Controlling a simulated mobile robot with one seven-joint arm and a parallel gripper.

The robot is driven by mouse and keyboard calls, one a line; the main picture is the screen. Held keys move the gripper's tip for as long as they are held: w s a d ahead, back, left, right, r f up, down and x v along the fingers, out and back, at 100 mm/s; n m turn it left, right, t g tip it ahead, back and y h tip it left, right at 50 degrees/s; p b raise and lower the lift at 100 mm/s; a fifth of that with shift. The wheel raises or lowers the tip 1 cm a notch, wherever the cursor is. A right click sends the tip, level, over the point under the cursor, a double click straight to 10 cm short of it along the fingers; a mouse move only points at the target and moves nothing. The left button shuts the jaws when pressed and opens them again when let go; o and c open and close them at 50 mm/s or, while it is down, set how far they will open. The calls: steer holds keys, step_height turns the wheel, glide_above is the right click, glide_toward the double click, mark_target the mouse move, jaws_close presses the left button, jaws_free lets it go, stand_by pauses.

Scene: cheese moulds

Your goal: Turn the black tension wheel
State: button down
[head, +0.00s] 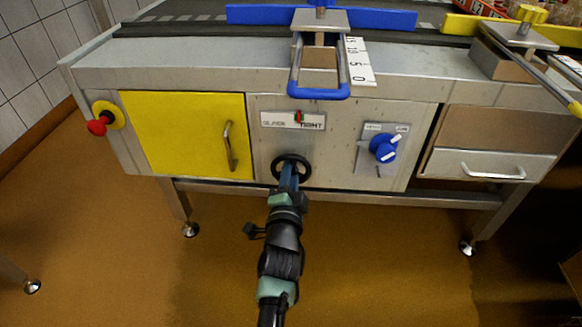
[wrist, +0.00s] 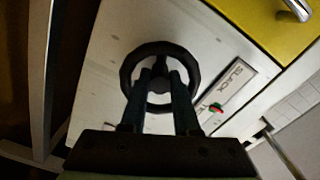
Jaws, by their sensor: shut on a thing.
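The black tension wheel (head: 274,168) is on the grey front panel of the machine, below a slack/tight scale. It also shows in the wrist view (wrist: 127,76), face on. My gripper (head: 289,174) reaches it from the front. In the wrist view my two dark fingers (wrist: 162,84) reach over the near part of the wheel, one on each side of its middle, shut on it. Their exact contact is hard to make out. The scale (head: 312,121) has a small red and green marker (head: 298,117) near its middle; the marker also shows in the wrist view (wrist: 216,107).
A yellow door (head: 180,135) with a metal handle is left of the wheel, and a red knob (head: 98,126) is farther left. A blue rotary knob (head: 383,148) is to the right. A blue-edged handle (head: 319,92) sticks out above. The floor below is clear.

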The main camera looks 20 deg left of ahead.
steer(key=shift+f, duration=0.1)
stand_by(0.4)
steer(key=c, duration=0.9)
jaws_free()
steer(key=p+v, duration=0.9)
steer(key=v, duration=0.4)
steer(key=shift+s, duration=0.1)
